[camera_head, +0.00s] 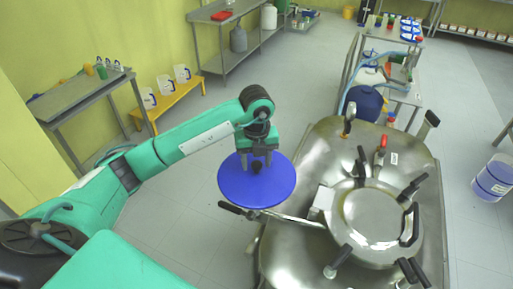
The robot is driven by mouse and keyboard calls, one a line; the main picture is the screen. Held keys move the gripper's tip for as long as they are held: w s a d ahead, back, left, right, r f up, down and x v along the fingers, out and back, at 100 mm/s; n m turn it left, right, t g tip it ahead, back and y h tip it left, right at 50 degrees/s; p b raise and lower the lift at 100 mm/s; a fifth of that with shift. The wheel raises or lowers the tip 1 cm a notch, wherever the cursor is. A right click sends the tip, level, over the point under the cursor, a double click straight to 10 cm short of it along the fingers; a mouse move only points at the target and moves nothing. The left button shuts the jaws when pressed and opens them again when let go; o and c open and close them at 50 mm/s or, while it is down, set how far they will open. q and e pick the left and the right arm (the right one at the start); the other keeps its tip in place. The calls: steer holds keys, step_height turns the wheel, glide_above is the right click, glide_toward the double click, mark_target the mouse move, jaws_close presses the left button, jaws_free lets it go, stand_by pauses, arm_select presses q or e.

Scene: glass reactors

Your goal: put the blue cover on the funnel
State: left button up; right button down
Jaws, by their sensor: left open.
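The blue cover (240,192) is a round flat disc with a small dark knob near its middle. It appears level, just left of the steel reactor, and partly overlaps a black handle by the reactor's edge. My left gripper (258,164) points down over the cover with its fingers apart, one on each side of the knob. I cannot tell whether the fingers touch the knob. I cannot make out the funnel; whatever is under the cover is hidden by it. My right gripper is out of view.
The steel reactor (290,262) with a round lid (382,222) and several black handles fills the lower right. A white and blue bucket (493,178) stands at the far right. A yellow bench (172,98) with jugs stands behind my arm. Clear floor lies left of the cover.

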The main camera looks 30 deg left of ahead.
mark_target(256, 163)
arm_select(q)
steer(key=shift+r+b, duration=0.35)
steer(key=shift+r, duration=0.15)
step_height(256, 163, up, 11)
steer(key=b, duration=0.2)
